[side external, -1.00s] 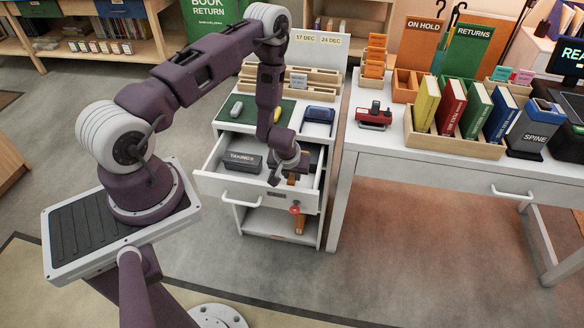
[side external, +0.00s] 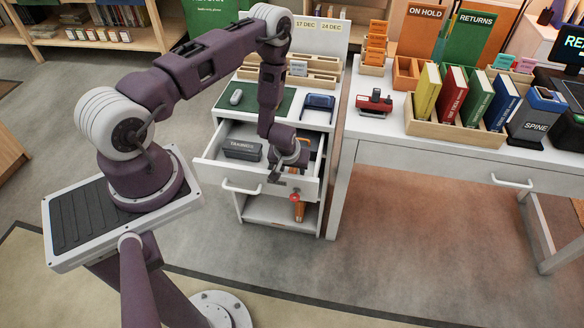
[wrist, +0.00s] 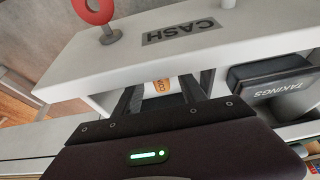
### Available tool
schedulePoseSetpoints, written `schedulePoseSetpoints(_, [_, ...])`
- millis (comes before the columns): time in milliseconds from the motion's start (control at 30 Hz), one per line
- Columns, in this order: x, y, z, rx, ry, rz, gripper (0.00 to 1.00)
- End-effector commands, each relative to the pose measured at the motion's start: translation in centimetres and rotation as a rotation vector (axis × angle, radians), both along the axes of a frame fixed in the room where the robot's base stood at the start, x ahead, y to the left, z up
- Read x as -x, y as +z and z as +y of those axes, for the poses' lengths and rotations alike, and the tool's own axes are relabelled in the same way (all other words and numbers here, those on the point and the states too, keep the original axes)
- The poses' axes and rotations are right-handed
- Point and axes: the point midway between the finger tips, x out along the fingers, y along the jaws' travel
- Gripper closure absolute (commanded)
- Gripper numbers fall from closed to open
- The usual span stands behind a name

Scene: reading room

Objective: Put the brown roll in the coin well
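The brown roll (wrist: 160,87), with a pale printed label, shows between my fingers in the wrist view, just inside the front wall of the open drawer (side external: 212,160). My gripper (wrist: 158,94) points down into the drawer behind that wall. Its two dark fingers stand apart, one on each side of the roll; I see no clear contact. In the side view my gripper (side external: 284,172) is over the drawer's front right part and covers the roll's surroundings. I cannot make out the coin well; the gripper hides part of the drawer's right side.
A dark TAKINGS box (side external: 242,149) sits in the drawer's left part and also shows in the wrist view (wrist: 272,75). A green mat (side external: 262,98) lies on top of the cabinet.

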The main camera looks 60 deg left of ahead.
Motion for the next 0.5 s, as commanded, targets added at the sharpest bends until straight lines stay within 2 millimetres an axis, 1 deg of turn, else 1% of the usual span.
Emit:
schedulePoseSetpoints(133, [0.0, 0.0, 0.0, 0.001, 0.0, 0.001, 0.51])
schedulePoseSetpoints(200, [0.1, 0.5, -0.1, 0.0, -0.001, 0.0, 0.51])
schedulePoseSetpoints(267, [0.4, 1.5, -0.4, 0.0, -0.001, 0.0, 0.51])
schedulePoseSetpoints(400, [1.2, 4.3, -1.3, 0.0, -0.001, 0.0, 0.51])
schedulePoseSetpoints(500, [1.6, 5.8, -1.7, -0.001, -0.002, -0.001, 0.51])
